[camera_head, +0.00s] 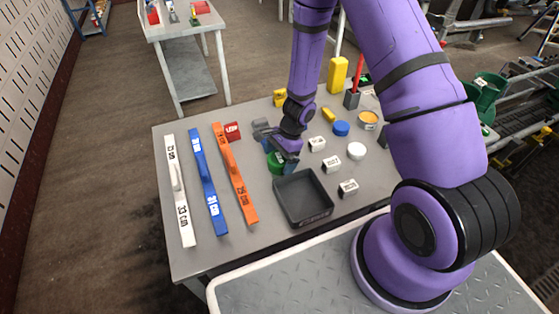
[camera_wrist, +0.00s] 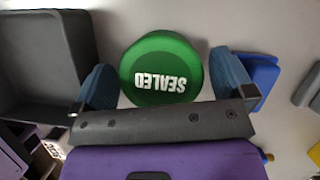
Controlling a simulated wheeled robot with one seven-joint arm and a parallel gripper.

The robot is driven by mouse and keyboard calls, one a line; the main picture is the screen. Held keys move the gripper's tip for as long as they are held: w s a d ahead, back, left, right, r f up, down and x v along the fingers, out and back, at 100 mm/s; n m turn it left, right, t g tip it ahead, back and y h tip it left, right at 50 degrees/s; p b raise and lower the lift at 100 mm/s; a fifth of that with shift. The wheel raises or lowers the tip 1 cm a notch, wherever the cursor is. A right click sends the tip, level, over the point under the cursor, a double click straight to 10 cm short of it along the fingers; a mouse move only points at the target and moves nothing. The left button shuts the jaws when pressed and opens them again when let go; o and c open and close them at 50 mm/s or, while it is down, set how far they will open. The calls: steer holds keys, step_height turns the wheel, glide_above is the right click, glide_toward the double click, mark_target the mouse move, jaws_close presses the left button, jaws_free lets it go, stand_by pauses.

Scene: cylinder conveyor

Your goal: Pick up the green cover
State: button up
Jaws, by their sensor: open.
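The green cover (camera_wrist: 160,68) is a round lid with white "SEALED" lettering, lying on the grey table. In the head view the green cover (camera_head: 276,162) shows only in part, behind my gripper (camera_head: 284,152). In the wrist view my gripper (camera_wrist: 162,85) is open. One blue fingertip is at the left side of the cover and the other at its right side. Thin gaps seem to show between fingers and cover; contact cannot be told. Nothing is held.
A dark tray (camera_head: 304,221) stands close to the cover. White (camera_head: 179,200), blue (camera_head: 207,190) and orange (camera_head: 236,180) bars lie to the left. A blue lid (camera_head: 341,128), a white lid (camera_head: 356,151) and small white blocks (camera_head: 331,164) lie to the right.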

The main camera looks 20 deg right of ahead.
steer(key=shift+a+f, duration=0.15)
steer(key=shift+f, duration=0.3)
steer(key=c, duration=0.7)
steer(key=shift+r, duration=0.1)
steer(key=shift+c, duration=0.2)
